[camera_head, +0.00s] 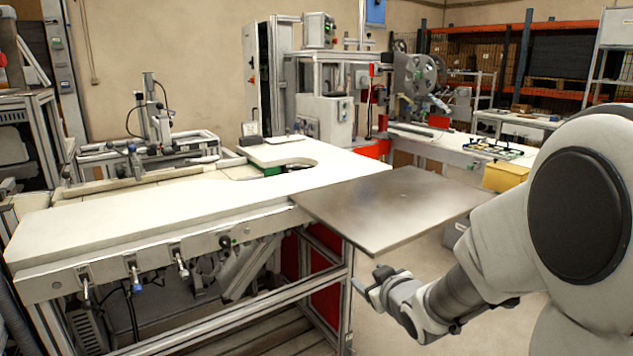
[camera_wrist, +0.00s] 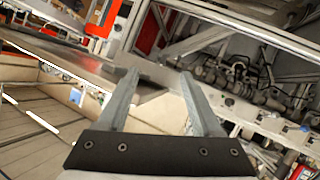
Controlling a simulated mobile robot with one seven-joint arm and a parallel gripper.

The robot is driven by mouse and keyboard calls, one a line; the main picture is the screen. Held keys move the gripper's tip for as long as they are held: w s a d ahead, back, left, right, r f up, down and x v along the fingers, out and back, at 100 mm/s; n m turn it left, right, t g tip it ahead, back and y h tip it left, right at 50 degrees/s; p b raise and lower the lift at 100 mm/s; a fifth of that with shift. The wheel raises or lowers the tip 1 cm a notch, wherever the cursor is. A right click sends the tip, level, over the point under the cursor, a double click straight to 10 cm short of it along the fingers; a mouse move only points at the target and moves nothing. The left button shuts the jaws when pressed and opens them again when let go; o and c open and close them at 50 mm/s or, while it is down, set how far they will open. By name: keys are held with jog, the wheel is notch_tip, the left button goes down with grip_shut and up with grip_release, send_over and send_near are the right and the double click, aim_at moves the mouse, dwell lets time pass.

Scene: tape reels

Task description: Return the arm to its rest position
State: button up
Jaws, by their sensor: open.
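My arm (camera_head: 490,245) comes in from the right in the head view and reaches down toward the front of the workbench. My gripper (camera_head: 368,283) is low, just in front of and below the near edge of the grey metal plate (camera_head: 395,208). In the wrist view my gripper (camera_wrist: 165,90) has its two fingers apart, with nothing between them. The plate's underside and corner show beyond the fingers in the wrist view. No tape reel is in the gripper.
A white workbench (camera_head: 150,215) with a metal frame and clamps fills the left. A machine with reels (camera_head: 420,72) stands at the back. A yellow box (camera_head: 505,176) is behind my arm. Open floor (camera_head: 400,262) lies below the plate.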

jog(key=s+d+r+m+g+h, duration=0.35)
jog(key=s+r, duration=0.25)
jog(key=s, duration=0.5)
jog(key=s+m+g, duration=0.3)
jog(key=s+g, duration=0.1)
jog(key=s, duration=1.4)
notch_tip(320, 180, up, 20)
jog(key=p, duration=1.9)
jog(key=shift+a+r+y+p, duration=0.2)
jog(key=shift+a+y+p, duration=0.15)
jog(key=shift+p, duration=0.05)
jog(key=shift+w, duration=0.15)
jog(key=shift+c, duration=0.3)
